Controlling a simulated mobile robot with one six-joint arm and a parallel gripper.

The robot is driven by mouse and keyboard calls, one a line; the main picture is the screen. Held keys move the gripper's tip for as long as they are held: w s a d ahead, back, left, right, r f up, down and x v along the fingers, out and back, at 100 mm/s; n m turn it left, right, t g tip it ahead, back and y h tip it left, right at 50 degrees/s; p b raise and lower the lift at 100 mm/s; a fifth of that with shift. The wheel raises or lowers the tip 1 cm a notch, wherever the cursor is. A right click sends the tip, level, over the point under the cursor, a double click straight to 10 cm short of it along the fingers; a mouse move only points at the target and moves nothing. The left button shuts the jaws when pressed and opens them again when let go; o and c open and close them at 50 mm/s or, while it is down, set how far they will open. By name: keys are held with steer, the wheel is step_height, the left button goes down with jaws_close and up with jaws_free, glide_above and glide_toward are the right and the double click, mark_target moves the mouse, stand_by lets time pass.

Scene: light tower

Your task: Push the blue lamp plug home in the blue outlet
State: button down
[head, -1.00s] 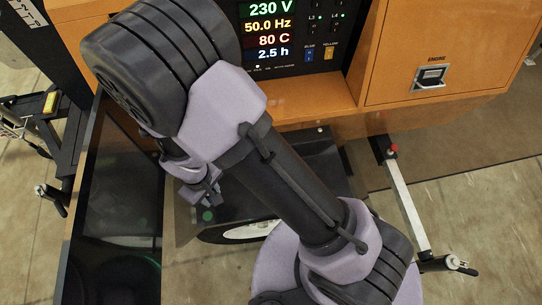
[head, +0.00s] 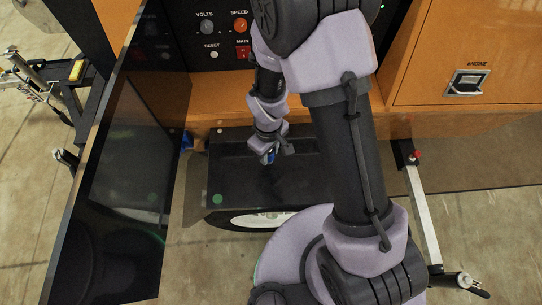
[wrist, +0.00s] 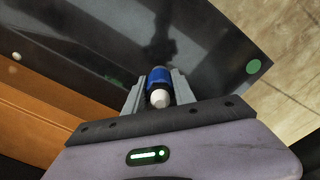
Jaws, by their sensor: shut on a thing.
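My gripper (head: 270,154) hangs over the black flat cover below the orange cabinet. It is shut on a blue plug with a white end (wrist: 159,86), which sits between the two fingers in the wrist view. In the head view only a small blue part of the plug (head: 269,158) shows at the fingertips. A small blue patch (head: 187,140) shows at the left below the orange ledge; I cannot tell whether it is the blue outlet. No outlet is clearly visible in the wrist view, and the plug appears clear of any socket.
The black cover (head: 250,185) with a green dot lies under my gripper. A large dark glossy panel (head: 125,170) stands at left. The orange cabinet (head: 435,50) is behind, with a control panel (head: 203,40). A grey bar with a red knob (head: 414,155) is at right.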

mark_target(271, 157)
steer(key=f, duration=0.1)
steer(key=f+b, duration=0.1)
steer(key=f, duration=0.1)
steer(key=shift+w+d+f+b, duration=0.1)
steer(key=shift+w+d+b, duration=0.2)
steer(key=shift+d+b, duration=0.1)
steer(key=shift+f, duration=0.15)
steer(key=c, duration=1)
jaws_free()
steer(key=shift+c, duration=0.2)
